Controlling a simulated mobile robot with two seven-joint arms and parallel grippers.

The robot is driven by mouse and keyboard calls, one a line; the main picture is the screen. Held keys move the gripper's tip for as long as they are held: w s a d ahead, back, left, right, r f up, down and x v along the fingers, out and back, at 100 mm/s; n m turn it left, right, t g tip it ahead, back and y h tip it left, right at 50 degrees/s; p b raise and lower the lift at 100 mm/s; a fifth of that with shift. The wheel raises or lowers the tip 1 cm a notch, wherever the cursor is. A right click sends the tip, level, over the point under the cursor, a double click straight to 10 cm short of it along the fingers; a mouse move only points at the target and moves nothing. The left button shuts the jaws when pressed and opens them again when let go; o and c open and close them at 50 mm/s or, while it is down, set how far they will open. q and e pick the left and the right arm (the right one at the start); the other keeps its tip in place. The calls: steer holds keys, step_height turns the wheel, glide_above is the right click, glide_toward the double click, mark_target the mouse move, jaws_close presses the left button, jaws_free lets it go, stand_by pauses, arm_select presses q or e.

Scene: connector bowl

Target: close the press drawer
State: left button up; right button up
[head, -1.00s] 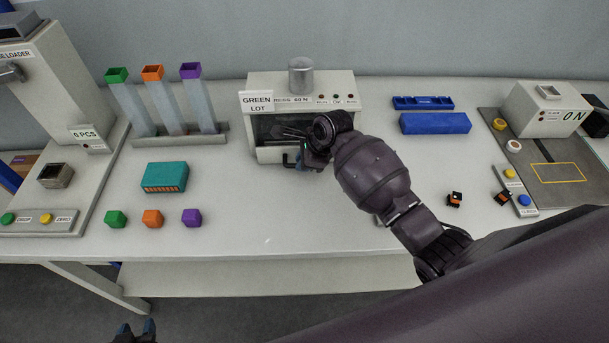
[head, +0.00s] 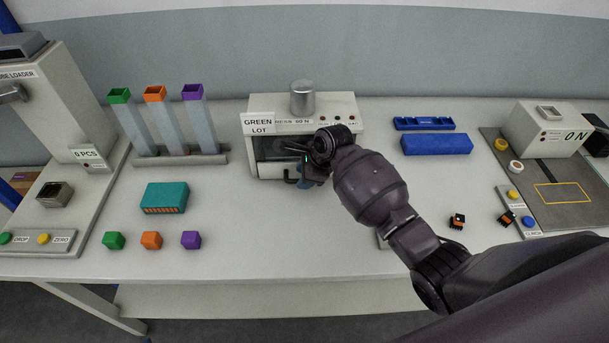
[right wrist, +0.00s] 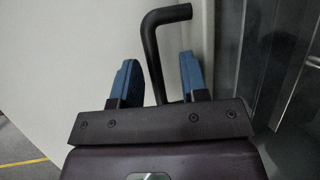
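The press (head: 340,110) stands at the back middle of the table, with a "GREEN LOT" sign (head: 258,124) on its front left. Its black drawer handle (head: 289,177) shows low on the front. My right arm covers the right of the front, so I cannot tell how far out the drawer is. My right gripper (head: 306,174) is at the handle. In the right wrist view, its blue fingers (right wrist: 157,82) stand apart on either side of the bent black handle (right wrist: 152,50), with a gap visible on both sides. My left gripper is not in view.
Left of the press are three coloured tubes (head: 170,130), a teal box (head: 165,197) and green, orange and purple cubes (head: 151,240). A blue box (head: 436,144) lies to the right. The table in front of the press is clear.

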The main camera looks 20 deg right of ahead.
steer(key=shift+s, duration=0.1)
steer(key=v, duration=1)
steer(key=shift+r, duration=0.4)
steer(key=shift+s+d, duration=0.1)
steer(key=shift+d, duration=0.1)
